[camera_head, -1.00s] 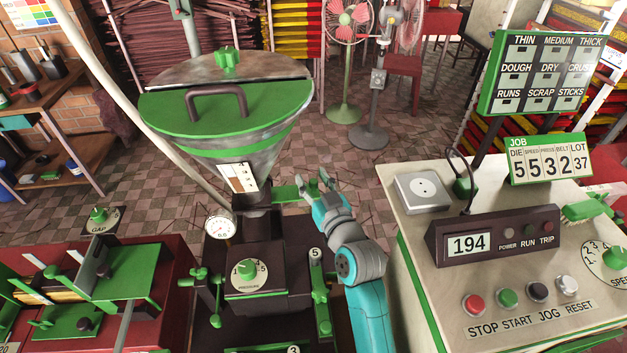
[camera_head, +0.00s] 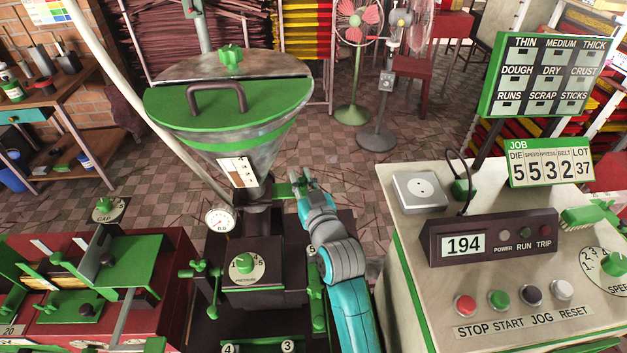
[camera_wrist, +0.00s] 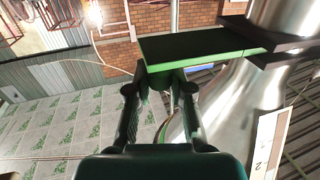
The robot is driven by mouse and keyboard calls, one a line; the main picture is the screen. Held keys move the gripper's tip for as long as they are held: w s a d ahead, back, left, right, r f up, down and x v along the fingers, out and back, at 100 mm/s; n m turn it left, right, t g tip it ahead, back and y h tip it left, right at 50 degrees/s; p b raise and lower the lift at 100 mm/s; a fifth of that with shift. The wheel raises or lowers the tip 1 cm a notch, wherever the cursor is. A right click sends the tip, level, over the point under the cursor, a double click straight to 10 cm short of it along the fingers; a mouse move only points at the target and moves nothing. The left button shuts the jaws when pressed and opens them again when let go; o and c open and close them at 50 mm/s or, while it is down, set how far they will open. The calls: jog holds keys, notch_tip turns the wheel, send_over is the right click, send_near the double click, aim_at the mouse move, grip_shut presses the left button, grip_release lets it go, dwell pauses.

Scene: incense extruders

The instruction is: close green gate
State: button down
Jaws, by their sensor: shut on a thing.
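The green gate (camera_head: 282,190) is a flat green plate sticking out to the right from the dark neck (camera_head: 256,218) under the hopper (camera_head: 243,150). In the wrist view the gate (camera_wrist: 195,46) runs from a dark slot beside the shiny metal neck towards my fingers. My gripper (camera_head: 301,182) is at the gate's outer end, close to the hopper's right side. In the wrist view my gripper (camera_wrist: 160,82) is shut on the near end of the gate. The gate's inner part is hidden in the slot.
A pressure dial (camera_head: 244,264) sits on the dark machine body below the hopper. A round gauge (camera_head: 219,219) is left of the neck. The control console (camera_head: 480,290) stands to the right of my arm. Fans (camera_head: 353,60) stand on the open tiled floor behind.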

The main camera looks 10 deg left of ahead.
jog(key=c, duration=1)
grip_release()
jog(key=v, duration=1.2)
